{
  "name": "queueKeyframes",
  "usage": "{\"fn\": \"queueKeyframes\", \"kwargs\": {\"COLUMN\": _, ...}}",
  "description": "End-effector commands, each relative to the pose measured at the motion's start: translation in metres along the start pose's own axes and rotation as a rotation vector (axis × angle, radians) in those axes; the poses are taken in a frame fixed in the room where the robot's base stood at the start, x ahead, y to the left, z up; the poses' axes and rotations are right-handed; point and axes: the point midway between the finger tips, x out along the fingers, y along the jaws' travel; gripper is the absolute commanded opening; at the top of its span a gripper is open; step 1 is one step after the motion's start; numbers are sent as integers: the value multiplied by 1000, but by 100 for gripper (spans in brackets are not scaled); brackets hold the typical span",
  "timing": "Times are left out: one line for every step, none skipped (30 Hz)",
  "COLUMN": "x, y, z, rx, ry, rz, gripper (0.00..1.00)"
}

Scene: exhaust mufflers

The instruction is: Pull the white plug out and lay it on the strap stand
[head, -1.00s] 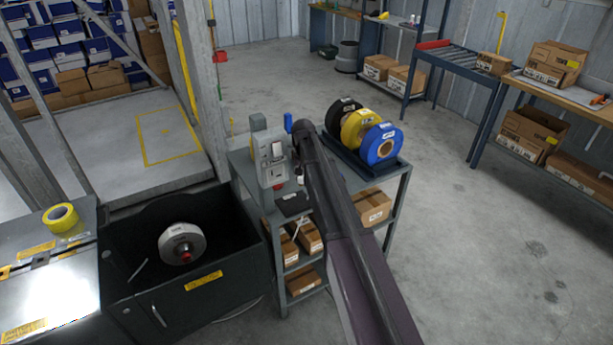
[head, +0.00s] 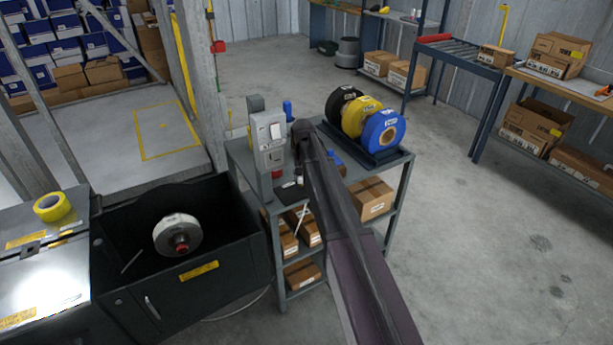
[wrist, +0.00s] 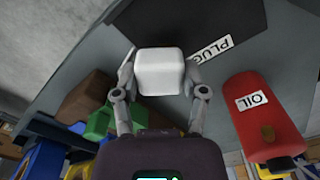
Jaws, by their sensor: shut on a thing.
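The white plug (wrist: 160,71) is a rounded white block in the wrist view. My gripper (wrist: 160,78) is shut on it, one finger on each side. A grey surface with a PLUG label (wrist: 211,50) lies just beyond it; I cannot tell whether the plug is still seated there. In the head view my arm hides the fingers and the plug. A grey cart (head: 238,158), probably the strap stand, carries a post with a grey switch box (head: 270,140) at its left and black, yellow and blue (head: 382,136) strap reels at its right.
A red OIL container (wrist: 264,115) is close to my gripper's right in the wrist view. Left of the cart is a black bin (head: 120,235) with a reel (head: 177,235) inside. The floor right of the cart is clear.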

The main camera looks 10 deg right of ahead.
Motion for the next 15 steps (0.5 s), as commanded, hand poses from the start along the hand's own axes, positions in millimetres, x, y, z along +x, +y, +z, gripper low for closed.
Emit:
{"fn": "queueKeyframes", "kwargs": {"x": 7, "y": 0, "z": 0, "rx": 0, "ry": 0, "rz": 0, "gripper": 0}}
{"fn": "queueKeyframes", "kwargs": {"x": 9, "y": 0, "z": 0, "rx": 0, "ry": 0, "rz": 0, "gripper": 0}}
{"fn": "queueKeyframes", "kwargs": {"x": 11, "y": 0, "z": 0, "rx": 0, "ry": 0, "rz": 0, "gripper": 0}}
{"fn": "queueKeyframes", "kwargs": {"x": 12, "y": 0, "z": 0, "rx": 0, "ry": 0, "rz": 0, "gripper": 0}}
{"fn": "queueKeyframes", "kwargs": {"x": 14, "y": 0, "z": 0, "rx": 0, "ry": 0, "rz": 0, "gripper": 0}}
{"fn": "queueKeyframes", "kwargs": {"x": 15, "y": 0, "z": 0, "rx": 0, "ry": 0, "rz": 0, "gripper": 0}}
{"fn": "queueKeyframes", "kwargs": {"x": 16, "y": 0, "z": 0, "rx": 0, "ry": 0, "rz": 0, "gripper": 0}}
{"fn": "queueKeyframes", "kwargs": {"x": 17, "y": 0, "z": 0, "rx": 0, "ry": 0, "rz": 0, "gripper": 0}}
{"fn": "queueKeyframes", "kwargs": {"x": 18, "y": 0, "z": 0, "rx": -1, "ry": 0, "rz": 0, "gripper": 0}}
{"fn": "queueKeyframes", "kwargs": {"x": 18, "y": 0, "z": 0, "rx": -1, "ry": 0, "rz": 0, "gripper": 0}}
{"fn": "queueKeyframes", "kwargs": {"x": 19, "y": 0, "z": 0, "rx": -1, "ry": 0, "rz": 0, "gripper": 0}}
{"fn": "queueKeyframes", "kwargs": {"x": 19, "y": 0, "z": 0, "rx": -1, "ry": 0, "rz": 0, "gripper": 0}}
{"fn": "queueKeyframes", "kwargs": {"x": 20, "y": 0, "z": 0, "rx": -1, "ry": 0, "rz": 0, "gripper": 0}}
{"fn": "queueKeyframes", "kwargs": {"x": 20, "y": 0, "z": 0, "rx": -1, "ry": 0, "rz": 0, "gripper": 0}}
{"fn": "queueKeyframes", "kwargs": {"x": 20, "y": 0, "z": 0, "rx": -1, "ry": 0, "rz": 0, "gripper": 0}}
